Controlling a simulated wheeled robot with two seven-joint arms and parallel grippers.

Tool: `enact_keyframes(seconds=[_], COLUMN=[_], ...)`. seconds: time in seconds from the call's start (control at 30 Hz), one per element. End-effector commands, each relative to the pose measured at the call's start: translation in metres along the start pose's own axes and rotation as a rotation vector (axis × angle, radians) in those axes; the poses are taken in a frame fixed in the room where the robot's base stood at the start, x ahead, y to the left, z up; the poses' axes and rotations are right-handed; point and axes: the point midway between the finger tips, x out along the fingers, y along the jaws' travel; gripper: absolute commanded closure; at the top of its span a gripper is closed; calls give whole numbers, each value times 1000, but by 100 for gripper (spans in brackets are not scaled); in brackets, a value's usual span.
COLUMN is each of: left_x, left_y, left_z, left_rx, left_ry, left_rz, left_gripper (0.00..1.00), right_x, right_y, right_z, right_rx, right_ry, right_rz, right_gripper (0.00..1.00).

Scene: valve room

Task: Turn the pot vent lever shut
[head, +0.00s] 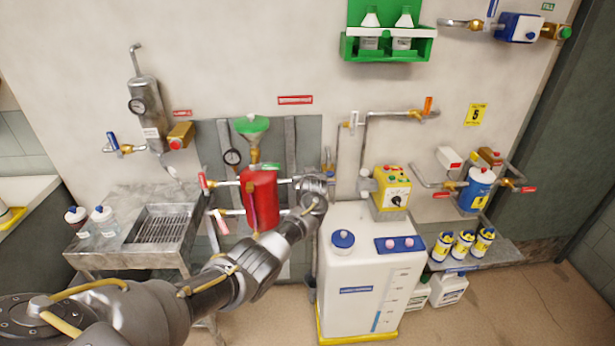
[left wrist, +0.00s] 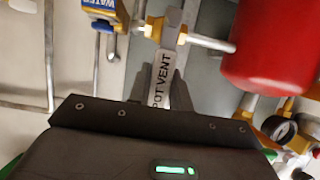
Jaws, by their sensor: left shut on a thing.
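The red pot (head: 259,200) hangs on the wall with a green funnel (head: 251,124) above it. My left arm reaches across in front to the pot's right side, where its wrist hides most of the gripper and the lever in the head view. In the left wrist view my left gripper (left wrist: 158,88) is shut on the pot vent lever, whose grey handle (left wrist: 161,72) carries a POT VENT label and lies between the two fingers. The handle joins a brass valve (left wrist: 154,28) on the pipe beside the red pot (left wrist: 265,45). My right gripper is not in view.
A white tank (head: 355,270) stands just right of my wrist, with a yellow control box (head: 391,190) behind it. A steel sink (head: 160,232) is to the left. A blue WATER tag (left wrist: 102,9) and a gauge (left wrist: 279,129) are close to the gripper.

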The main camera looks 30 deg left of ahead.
Motion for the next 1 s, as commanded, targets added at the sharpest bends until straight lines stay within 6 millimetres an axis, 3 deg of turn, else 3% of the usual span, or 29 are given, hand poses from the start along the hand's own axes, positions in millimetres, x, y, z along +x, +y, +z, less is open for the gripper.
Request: enact_keyframes(seconds=[0.03,0.2,0.63,1.0], left_x=[0,0,-8,-64], left_y=[1,0,0,2], left_z=[-1,0,-1,0], left_rx=[3,2,0,-2], left_ry=[1,1,3,2], left_rz=[2,1,0,3], left_gripper=[78,57,57,57], right_x=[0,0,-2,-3], right_y=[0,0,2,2], right_z=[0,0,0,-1], right_rx=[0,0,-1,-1], right_ry=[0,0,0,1], right_rz=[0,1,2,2], right_gripper=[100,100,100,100])
